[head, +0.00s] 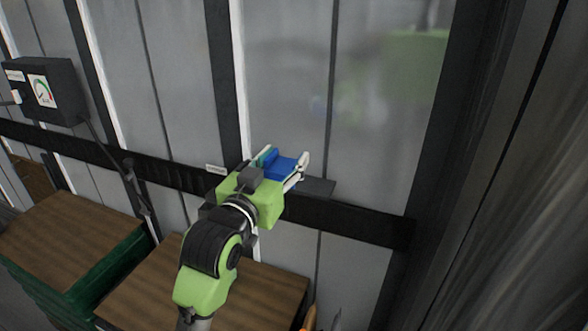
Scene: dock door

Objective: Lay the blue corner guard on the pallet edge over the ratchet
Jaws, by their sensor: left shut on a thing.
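My left gripper (285,161) is shut on a blue block-like piece, the blue corner guard (281,169). It holds the guard up in front of the grey wall, just above and in front of a dark grey ledge (318,187) on the black rail. From this angle I cannot tell whether the guard touches the ledge. A brown wooden top (260,287) lies below my left arm. I cannot make out a ratchet or say which edge is the pallet edge. My right gripper is out of view.
A dark box with a round gauge (42,91) is on the wall at the left, with a lever (134,184) below it. A green-sided crate with a brown top (72,238) stands at lower left. A dark ribbed surface (500,180) fills the right side.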

